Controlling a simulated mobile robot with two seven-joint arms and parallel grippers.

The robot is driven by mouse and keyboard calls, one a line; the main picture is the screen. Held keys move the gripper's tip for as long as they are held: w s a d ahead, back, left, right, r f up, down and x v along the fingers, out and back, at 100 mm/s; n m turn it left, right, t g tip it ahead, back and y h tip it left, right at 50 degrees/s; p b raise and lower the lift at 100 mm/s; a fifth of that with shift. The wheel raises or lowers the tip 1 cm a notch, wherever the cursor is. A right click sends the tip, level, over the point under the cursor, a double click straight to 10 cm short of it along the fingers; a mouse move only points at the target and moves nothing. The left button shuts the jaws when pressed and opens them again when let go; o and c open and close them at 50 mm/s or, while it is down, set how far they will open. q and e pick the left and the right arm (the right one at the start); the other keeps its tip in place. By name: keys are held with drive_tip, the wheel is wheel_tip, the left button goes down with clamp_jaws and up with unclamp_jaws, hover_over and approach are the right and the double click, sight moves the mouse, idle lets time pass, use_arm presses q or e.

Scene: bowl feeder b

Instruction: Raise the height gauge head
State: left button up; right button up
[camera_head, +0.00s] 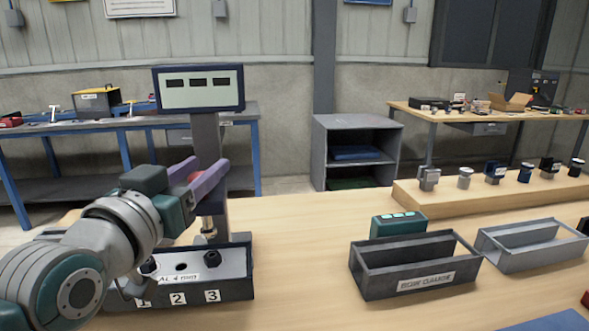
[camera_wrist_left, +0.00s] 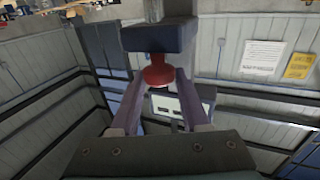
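The height gauge stands at the left in the head view, with a dark column (camera_head: 206,135) and a display box (camera_head: 198,88) on top. My left gripper (camera_head: 203,174) is at its column, with purple fingers spread around a red knob (camera_head: 195,176). In the left wrist view the red knob (camera_wrist_left: 160,72) sits between the two fingertips (camera_wrist_left: 161,78), under a dark blue block (camera_wrist_left: 158,37) that appears to be the gauge head. The fingertips are close on both sides of the knob; whether they press on it cannot be told. My right gripper is not in view.
A dark base block with numbered spots (camera_head: 178,290) is below my left arm. A dark open tray (camera_head: 415,265), a grey tray (camera_head: 530,246) and a green box with buttons (camera_head: 398,224) stand to the right. A wooden step (camera_head: 500,197) carries several small parts. The table between base and trays is clear.

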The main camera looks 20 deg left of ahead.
use_arm(q)
drive_tip(key=o, duration=0.4)
drive_tip(key=shift+f, duration=0.2)
drive_tip(key=shift+c, duration=0.2)
drive_tip(key=s+d, duration=0.1)
drive_tip(key=s, duration=0.8)
drive_tip(key=shift+s+d, duration=0.3)
drive_tip(key=shift+s, duration=0.1)
